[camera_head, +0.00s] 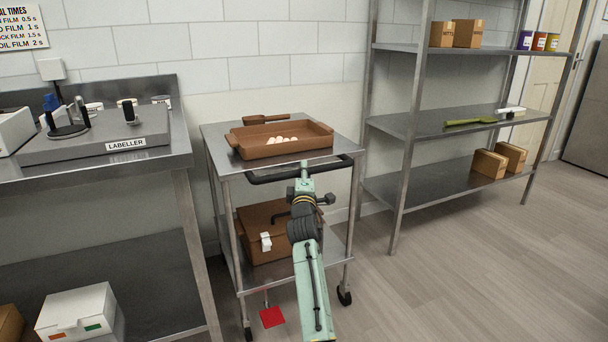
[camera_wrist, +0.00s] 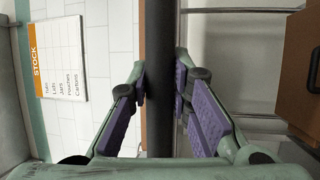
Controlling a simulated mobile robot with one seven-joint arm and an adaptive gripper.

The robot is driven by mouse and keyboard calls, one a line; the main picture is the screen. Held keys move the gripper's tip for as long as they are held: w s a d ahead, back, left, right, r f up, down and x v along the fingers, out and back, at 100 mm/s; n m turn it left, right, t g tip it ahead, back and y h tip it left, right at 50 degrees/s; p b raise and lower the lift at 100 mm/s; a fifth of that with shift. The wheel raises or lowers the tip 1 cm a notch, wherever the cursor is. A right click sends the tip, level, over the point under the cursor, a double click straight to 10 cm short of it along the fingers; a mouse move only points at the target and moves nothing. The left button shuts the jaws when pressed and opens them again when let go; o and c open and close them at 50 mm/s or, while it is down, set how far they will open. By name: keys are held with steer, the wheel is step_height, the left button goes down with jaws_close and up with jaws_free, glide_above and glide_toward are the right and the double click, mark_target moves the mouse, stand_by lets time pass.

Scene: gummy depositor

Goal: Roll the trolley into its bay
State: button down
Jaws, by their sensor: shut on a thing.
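The metal trolley (camera_head: 216,146) stands against the tiled wall, between the labeller bench and the shelf rack. Its black handle bar (camera_head: 264,178) runs along the front edge, and a red pedal (camera_head: 272,317) hangs low near the front left. My gripper (camera_head: 306,170) is at the handle; in the wrist view the purple-padded fingers (camera_wrist: 160,90) lie on both sides of the dark bar (camera_wrist: 160,40) and are shut on it. I cannot make out any bay marking; part of the trolley's front is hidden behind my arm.
The trolley carries a brown tray (camera_head: 318,149) with pale pieces in it, and a brown box (camera_head: 262,243) below. The labeller bench (camera_head: 183,155) is close on the left. The shelf rack (camera_head: 400,190) stands to the right. The floor (camera_head: 450,290) at the front right is clear.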

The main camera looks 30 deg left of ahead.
steer(key=shift+r, duration=0.15)
steer(key=c, duration=1.4)
jaws_free()
steer(key=shift+a, duration=0.1)
steer(key=shift+c, duration=0.2)
steer(key=v, duration=1.2)
steer(key=shift+f, duration=0.2)
steer(key=shift+w, duration=0.1)
